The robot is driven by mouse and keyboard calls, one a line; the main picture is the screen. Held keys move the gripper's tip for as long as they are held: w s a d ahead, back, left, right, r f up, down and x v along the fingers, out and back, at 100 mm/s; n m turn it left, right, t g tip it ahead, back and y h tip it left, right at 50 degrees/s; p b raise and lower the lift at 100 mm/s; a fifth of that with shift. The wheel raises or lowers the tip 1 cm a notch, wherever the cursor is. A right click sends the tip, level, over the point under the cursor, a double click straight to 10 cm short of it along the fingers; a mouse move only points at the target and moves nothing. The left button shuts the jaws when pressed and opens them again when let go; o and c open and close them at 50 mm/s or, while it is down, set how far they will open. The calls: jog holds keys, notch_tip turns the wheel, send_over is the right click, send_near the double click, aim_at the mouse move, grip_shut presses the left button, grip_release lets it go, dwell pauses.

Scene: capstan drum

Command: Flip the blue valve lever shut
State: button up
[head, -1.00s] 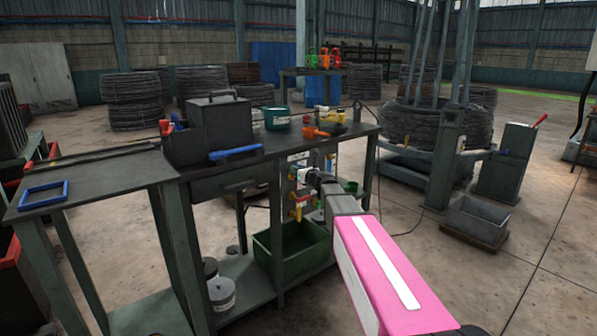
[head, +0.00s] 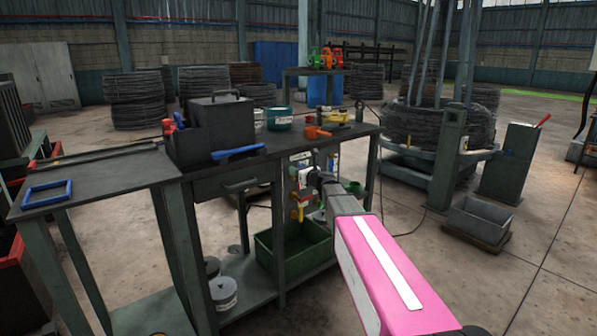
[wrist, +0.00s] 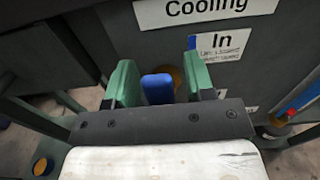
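The blue valve lever (wrist: 157,88) shows in the wrist view as a short blue block, end towards the camera. It lies in the gap between the two green fingers of my gripper (wrist: 163,84). The gripper is open, and the lever sits nearer the left finger; I cannot tell whether they touch. A yellow-orange round part (wrist: 178,77) is partly hidden behind the lever and right finger. In the head view my gripper is small, at the valves under the bench, and partly hidden by my arm.
A dark panel behind the fingers carries a "Cooling" label (wrist: 205,9) and an "In" label (wrist: 222,45). A red and blue part (wrist: 297,104) is at right. The bench (head: 105,180) stands over a green bin (head: 292,247). Open floor lies right of my arm.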

jog(key=v, duration=1)
jog(key=shift+s+d, duration=0.2)
jog(key=shift+s, duration=0.15)
jog(key=shift+s, duration=0.1)
